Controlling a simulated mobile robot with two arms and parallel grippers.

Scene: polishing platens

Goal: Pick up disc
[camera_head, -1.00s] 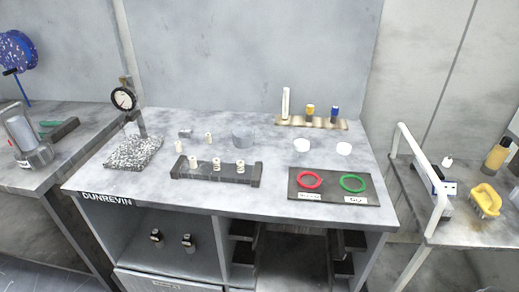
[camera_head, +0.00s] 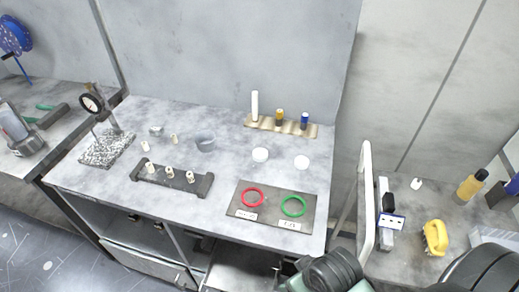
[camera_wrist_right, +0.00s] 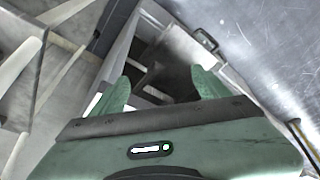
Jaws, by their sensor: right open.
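Two white round discs lie apart on the grey bench top in the head view, a left one (camera_head: 260,154) and a right one (camera_head: 301,161). They are behind a dark mat (camera_head: 272,213) that carries a red ring (camera_head: 252,197) and a green ring (camera_head: 293,206). My right gripper (camera_wrist_right: 162,82) shows in the right wrist view with its two green fingers spread and nothing between them. It points towards an open shelf space, and no disc is in that view. My left gripper is not in view.
A dark rack (camera_head: 171,179) with small pale pieces, a grey cylinder (camera_head: 205,142) and a speckled block with dial gauge (camera_head: 107,148) stand on the left. A wooden holder (camera_head: 280,125) is at the back. A white rail (camera_head: 365,200) and yellow brush (camera_head: 435,238) are right.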

